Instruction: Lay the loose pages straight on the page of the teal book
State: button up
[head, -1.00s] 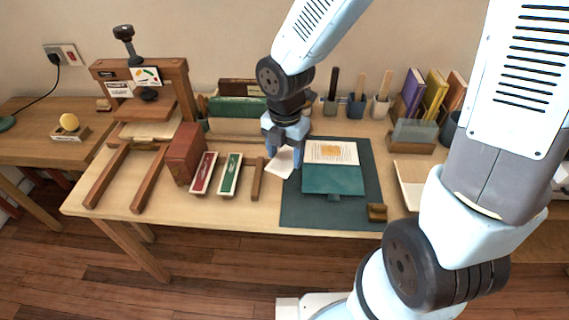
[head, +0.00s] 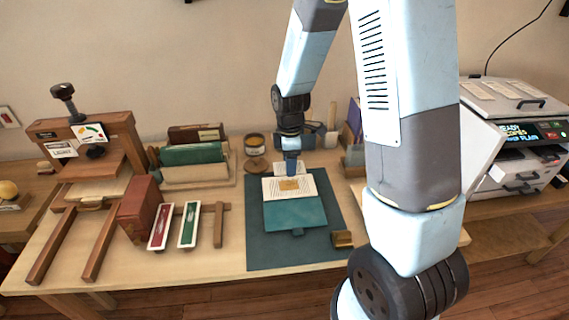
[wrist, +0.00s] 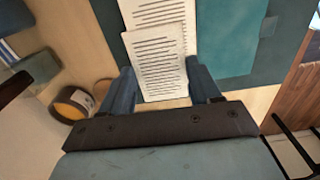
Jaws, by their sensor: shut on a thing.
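The teal book (head: 295,214) lies open on a dark mat. Its printed page (head: 312,187), with an orange picture, is at the far side. My gripper (head: 290,168) points down at the far edge of that page. It is shut on the loose pages (head: 280,171). In the wrist view the loose pages (wrist: 157,70) lie between my two fingers (wrist: 162,90), printed with lines of text. They partly overlap another printed sheet (wrist: 165,12) and look slightly turned against it. Teal (wrist: 228,40) shows to the right. Whether the sheets touch cannot be told.
The dark mat (head: 265,250) has bare room around the book, with a small brass-coloured block (head: 342,239) at its near right. A round jar (head: 255,145) stands behind to the left. Red (head: 160,226) and green (head: 189,224) trays lie left. A printer (head: 515,130) stands at the right.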

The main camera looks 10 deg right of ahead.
aim_at(289, 185)
dwell(0.3)
jog(key=shift+f, duration=1.95)
jog(key=shift+f, duration=1.7)
dwell(2.5)
jog(key=o, duration=1.1)
jog(key=shift+r, duration=0.1)
